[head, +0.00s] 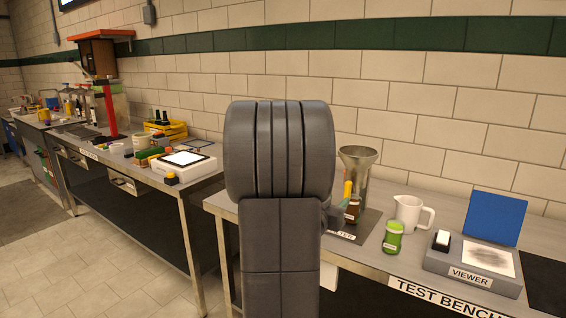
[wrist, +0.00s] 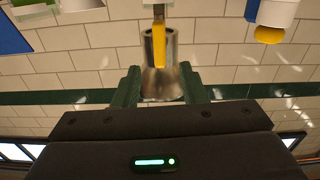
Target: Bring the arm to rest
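My arm (head: 279,160) stands upright in the middle of the head view and hides part of the bench and wall behind it. My gripper is not clearly visible there, being mostly behind the arm. In the wrist view my gripper (wrist: 160,88) shows two dark green fingers set apart, with nothing held between them. Past the fingers is a steel funnel-topped vessel (wrist: 173,50), with a yellow upright piece (wrist: 158,45) in front of it. The wrist picture appears upside down.
A cluttered bench (head: 145,180) stands left. Tiled floor (head: 110,270) is clear.

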